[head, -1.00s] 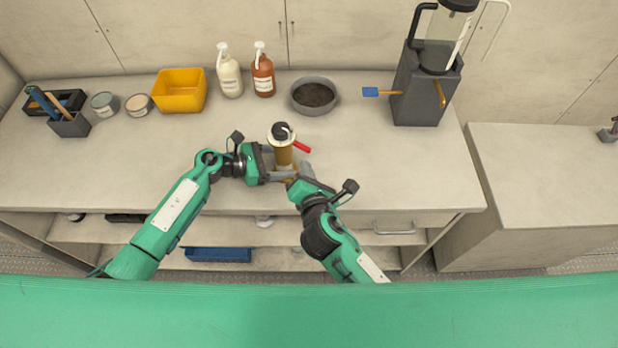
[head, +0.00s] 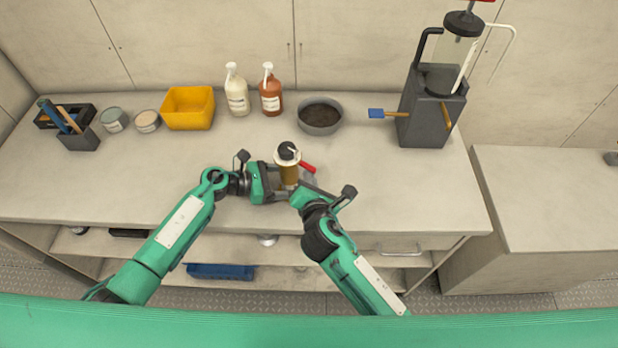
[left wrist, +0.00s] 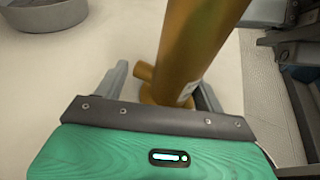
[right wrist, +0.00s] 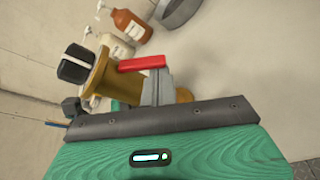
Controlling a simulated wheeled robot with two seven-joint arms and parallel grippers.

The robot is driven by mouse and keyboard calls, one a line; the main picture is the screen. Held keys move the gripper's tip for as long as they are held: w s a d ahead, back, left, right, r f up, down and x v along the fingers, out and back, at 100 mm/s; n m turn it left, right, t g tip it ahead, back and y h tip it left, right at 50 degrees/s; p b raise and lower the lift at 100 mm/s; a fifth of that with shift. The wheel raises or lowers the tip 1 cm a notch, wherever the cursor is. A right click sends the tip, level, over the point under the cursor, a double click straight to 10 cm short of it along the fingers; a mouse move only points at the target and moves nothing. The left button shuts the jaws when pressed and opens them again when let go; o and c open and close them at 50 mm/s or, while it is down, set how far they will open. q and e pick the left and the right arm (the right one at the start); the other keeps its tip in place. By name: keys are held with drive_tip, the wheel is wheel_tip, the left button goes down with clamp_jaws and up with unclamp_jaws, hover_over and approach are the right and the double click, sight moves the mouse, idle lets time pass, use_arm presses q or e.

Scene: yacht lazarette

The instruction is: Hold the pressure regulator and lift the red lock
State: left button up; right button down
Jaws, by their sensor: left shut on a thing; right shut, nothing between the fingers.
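The pressure regulator (head: 289,175) is a brass upright cylinder with a pale collar and black knob on top, standing on the bench. Its red lock (head: 308,167) sticks out to the right near the top. My left gripper (head: 284,190) is shut on the regulator's body; in the left wrist view the brass body (left wrist: 193,50) stands between its fingers. My right gripper (head: 307,184) is shut and empty at the regulator's right side. In the right wrist view its fingertips (right wrist: 158,85) lie just under the red lock (right wrist: 142,62); I cannot tell whether they touch it.
Behind stand a grey bowl (head: 320,131), an orange bottle (head: 271,100), a white bottle (head: 237,101) and a yellow bin (head: 188,123). A dark grey machine (head: 426,120) stands at the back right. The bench (head: 400,185) is clear to the right.

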drive_tip(key=shift+d+r+n+h, duration=0.15)
drive_tip(key=shift+n+h, duration=0.15)
drive_tip(key=n+h, duration=0.1)
drive_tip(key=d+r+n, duration=0.1)
drive_tip(key=n, duration=0.1)
drive_tip(key=shift+r+g+h, duration=0.1)
drive_tip(key=shift+g+h, duration=0.2)
drive_tip(key=shift+h, duration=0.1)
drive_tip(key=shift+r, duration=0.1)
drive_tip(key=shift+r, duration=0.8)
use_arm(q)
drive_tip(key=shift+a+f, duration=0.1)
drive_tip(key=shift+f, duration=0.05)
use_arm(e)
drive_tip(key=shift+r, duration=0.1)
use_arm(q)
drive_tip(key=shift+c, duration=0.3)
use_arm(e)
approach(315, 172)
drive_tip(key=shift+s+a+r, duration=0.25)
drive_tip(key=shift+s+r, duration=0.55)
drive_tip(key=shift+r, duration=0.25)
